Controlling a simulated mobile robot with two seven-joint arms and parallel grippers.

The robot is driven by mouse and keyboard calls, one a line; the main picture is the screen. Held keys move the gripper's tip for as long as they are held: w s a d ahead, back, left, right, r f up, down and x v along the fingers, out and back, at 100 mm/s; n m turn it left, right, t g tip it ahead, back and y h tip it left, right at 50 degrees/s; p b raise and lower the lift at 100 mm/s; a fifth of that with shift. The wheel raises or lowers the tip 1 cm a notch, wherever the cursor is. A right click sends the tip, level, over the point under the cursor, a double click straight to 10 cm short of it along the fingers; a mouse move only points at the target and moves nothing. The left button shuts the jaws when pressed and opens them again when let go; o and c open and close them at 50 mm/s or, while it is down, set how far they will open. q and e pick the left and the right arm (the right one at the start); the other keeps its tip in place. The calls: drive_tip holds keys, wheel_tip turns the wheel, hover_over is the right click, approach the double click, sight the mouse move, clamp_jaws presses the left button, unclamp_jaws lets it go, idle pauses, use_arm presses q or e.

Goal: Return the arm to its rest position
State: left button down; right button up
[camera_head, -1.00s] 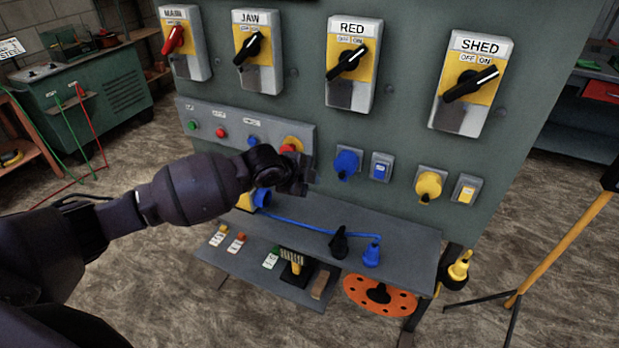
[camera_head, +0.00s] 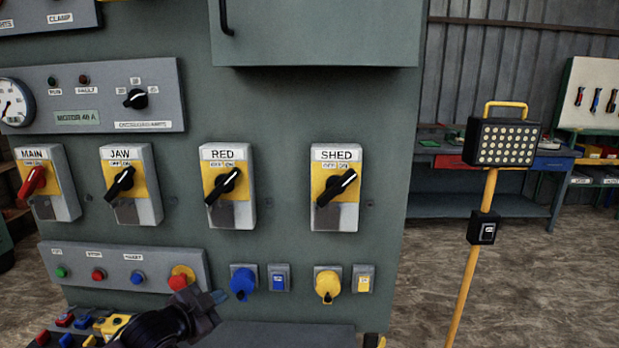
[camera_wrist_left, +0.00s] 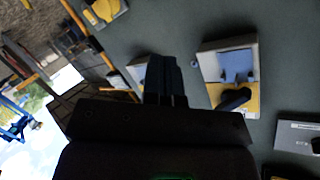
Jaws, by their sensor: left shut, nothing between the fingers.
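My left gripper (camera_head: 214,299) shows at the bottom of the head view, with my dark arm below it. It is shut and empty. It is in front of the grey panel, just right of the red mushroom button (camera_head: 180,279) and left of the blue socket (camera_head: 243,281). In the left wrist view, its dark fingers (camera_wrist_left: 165,80) lie together, pointing toward the panel. A yellow-faced rotary switch (camera_wrist_left: 230,85) shows beside them. My right gripper is not in view.
Rotary switches MAIN (camera_head: 35,181), JAW (camera_head: 121,180), RED (camera_head: 222,186) and SHED (camera_head: 335,187) are on the panel. A yellow socket (camera_head: 327,284) is lower right. A work lamp (camera_head: 501,143) on a yellow stand is at right. Open floor lies between panel and stand.

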use_arm(q)
drive_tip(key=s+a+f+n+y, duration=0.2)
drive_tip(key=s+f+n, duration=0.2)
drive_tip(key=s+f, duration=0.3)
drive_tip(key=s+a+f+n+g+y, duration=0.1)
drive_tip(key=s+a+f+n+y, duration=0.1)
drive_tip(key=s+f, duration=0.5)
drive_tip(key=s+a+f+n+y, duration=0.2)
drive_tip(key=s+a+f+n, duration=0.2)
drive_tip(key=s, duration=1.1)
wheel_tip(320, 180, down, 4)
drive_tip(key=shift+r+n+g, duration=0.15)
drive_tip(key=shift+n+g, duration=0.15)
drive_tip(key=shift+n, duration=0.5)
